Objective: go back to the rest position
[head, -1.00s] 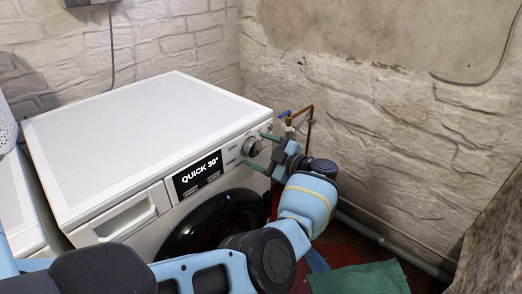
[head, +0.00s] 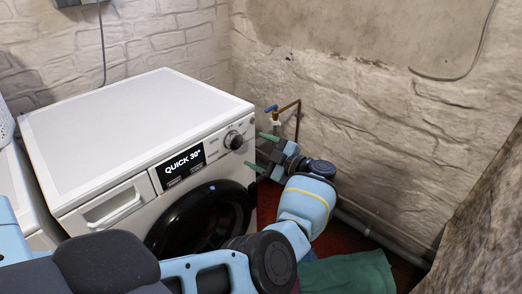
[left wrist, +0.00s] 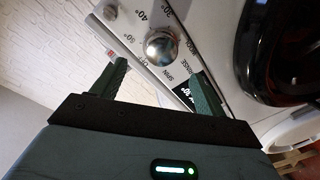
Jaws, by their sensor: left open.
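My left gripper (head: 256,150) is open and empty in the head view, its two green fingers pointing left at the front of the white washing machine (head: 130,132). The round silver knob (head: 233,140) is just left of the fingertips, apart from them. The display (head: 180,165) reads "QUICK 30°". In the left wrist view, the open fingers of the left gripper (left wrist: 162,75) show below the knob (left wrist: 161,46), with nothing between them. My right gripper is in neither view.
A black round door (head: 205,222) is on the machine's front. A copper pipe with a blue tap (head: 271,108) is behind the gripper by the stone wall. A green cloth (head: 350,272) lies low at the right. A brown rough surface (head: 480,215) borders the right side.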

